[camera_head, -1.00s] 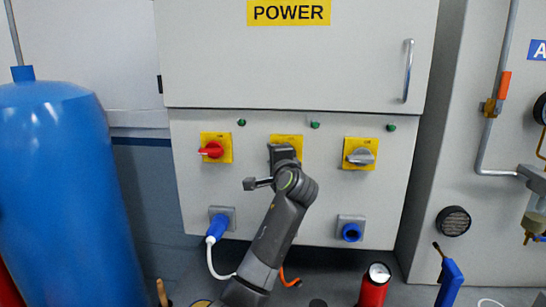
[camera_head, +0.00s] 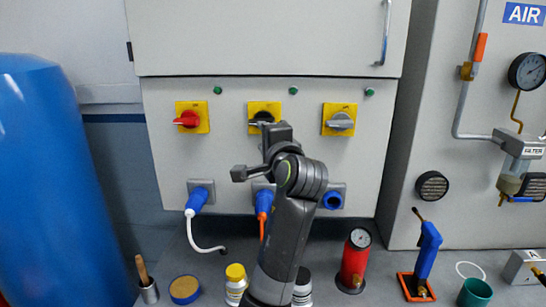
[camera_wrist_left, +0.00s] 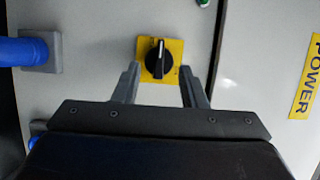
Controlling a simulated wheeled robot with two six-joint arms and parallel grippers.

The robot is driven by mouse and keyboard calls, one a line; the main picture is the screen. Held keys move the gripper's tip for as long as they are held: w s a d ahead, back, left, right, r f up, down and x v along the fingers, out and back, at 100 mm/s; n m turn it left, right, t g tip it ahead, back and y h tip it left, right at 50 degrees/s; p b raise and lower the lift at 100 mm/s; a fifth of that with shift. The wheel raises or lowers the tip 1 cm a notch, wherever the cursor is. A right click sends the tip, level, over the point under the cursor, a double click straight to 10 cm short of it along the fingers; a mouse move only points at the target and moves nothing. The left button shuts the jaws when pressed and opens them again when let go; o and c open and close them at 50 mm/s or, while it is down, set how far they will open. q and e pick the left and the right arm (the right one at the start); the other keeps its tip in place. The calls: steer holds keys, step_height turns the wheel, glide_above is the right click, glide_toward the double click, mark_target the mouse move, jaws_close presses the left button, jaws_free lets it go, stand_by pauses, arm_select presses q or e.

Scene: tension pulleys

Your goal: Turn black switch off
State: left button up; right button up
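The black switch (camera_head: 262,117) sits on a yellow plate in the middle of the grey power panel, between a red switch (camera_head: 188,119) and a grey switch (camera_head: 341,122). In the left wrist view the black switch (camera_wrist_left: 158,58) shows whole, its handle lined up with the picture's vertical. My left gripper (camera_head: 268,130) is in front of the panel, partly covering the lower right of the yellow plate. In the wrist view its fingers (camera_wrist_left: 161,72) are open, one on each side of the switch, with nothing between them. Contact with the panel cannot be told. My right gripper is out of view.
Blue sockets and plugs (camera_head: 198,198) are below the switches. A blue tank (camera_head: 50,190) stands at left. A red canister (camera_head: 355,260), a blue tool (camera_head: 428,255) and jars (camera_head: 236,280) stand on the bench below. Air piping (camera_head: 470,90) is at right.

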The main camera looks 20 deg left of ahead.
arm_select(q)
steer(key=shift+b+v, duration=0.7)
steer(key=shift+v, duration=2.1)
